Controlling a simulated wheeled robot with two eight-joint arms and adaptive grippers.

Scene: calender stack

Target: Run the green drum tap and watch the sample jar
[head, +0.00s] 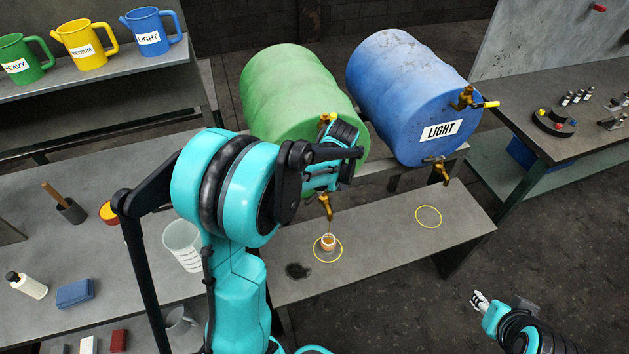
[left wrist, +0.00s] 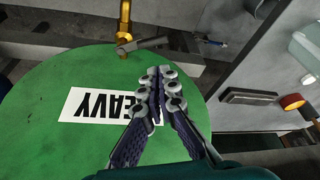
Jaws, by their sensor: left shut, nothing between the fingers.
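The green drum (head: 290,90) lies on its side on a rack. Its brass lower tap (head: 326,205) hangs over the sample jar (head: 328,242), which stands inside a yellow ring and looks amber. A thin line shows between spout and jar. My left gripper (left wrist: 160,85) is shut and empty in front of the drum's green face, beside the HEAVY label (left wrist: 100,107). The brass tap (left wrist: 124,30) and a grey lever (left wrist: 152,44) show beyond its fingertips. My right gripper (head: 480,302) is low at right, away from the drums.
A blue LIGHT drum (head: 400,95) with brass taps lies to the right. An empty yellow ring (head: 428,217) is on the bench below it. A dark spot (head: 298,271) marks the bench left of the jar. A clear beaker (head: 183,245) stands left of my arm.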

